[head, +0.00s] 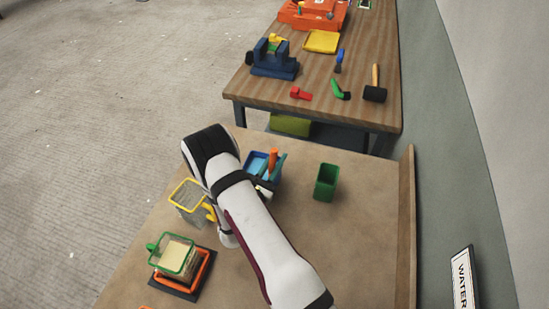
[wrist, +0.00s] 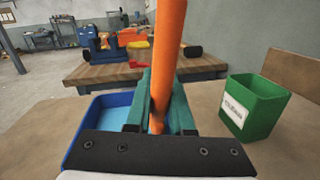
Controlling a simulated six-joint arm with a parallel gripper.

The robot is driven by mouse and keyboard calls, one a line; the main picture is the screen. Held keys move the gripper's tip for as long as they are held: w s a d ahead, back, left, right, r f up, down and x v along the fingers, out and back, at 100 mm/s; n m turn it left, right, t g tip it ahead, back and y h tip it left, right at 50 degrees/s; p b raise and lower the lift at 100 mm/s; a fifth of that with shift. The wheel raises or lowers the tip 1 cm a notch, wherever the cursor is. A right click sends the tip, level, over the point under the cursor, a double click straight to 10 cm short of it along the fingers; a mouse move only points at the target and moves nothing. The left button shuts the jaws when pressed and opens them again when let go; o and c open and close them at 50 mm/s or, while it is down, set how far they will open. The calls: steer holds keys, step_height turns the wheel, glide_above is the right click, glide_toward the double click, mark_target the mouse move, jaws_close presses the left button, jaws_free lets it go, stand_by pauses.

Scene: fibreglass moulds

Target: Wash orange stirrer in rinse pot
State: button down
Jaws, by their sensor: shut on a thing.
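My gripper (wrist: 158,103) has teal fingers shut on the orange stirrer (wrist: 167,45), whose shaft stands up between them, slightly tilted. In the head view the stirrer (head: 273,158) shows above the teal fingers (head: 278,168). A blue pot (wrist: 72,148) with a flat light blue surface inside is at and behind the gripper's left side; it also shows in the head view (head: 250,176). I cannot tell which pot is the rinse pot.
A green pot (head: 326,182) with a white label, too blurred to read, stands to the right. A yellow-rimmed mesh container (head: 188,203) and a green-rimmed container (head: 174,256) stand left of my arm. A wooden bench (head: 330,100) with tools lies beyond. A low ledge (head: 406,230) edges the right.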

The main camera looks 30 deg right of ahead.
steer(key=shift+w+a+r+t, duration=0.2)
steer(key=shift+w+a, duration=0.2)
steer(key=shift+w, duration=0.05)
steer(key=shift+w+a+r+t, duration=0.2)
steer(key=shift+w+a, duration=0.15)
steer(key=shift+w, duration=0.05)
steer(key=shift+r, duration=0.1)
step_height(320, 180, up, 8)
steer(key=s, duration=0.2)
steer(key=shift+d+r, duration=0.2)
steer(key=shift+r, duration=0.05)
step_height(320, 180, up, 5)
stand_by(0.6)
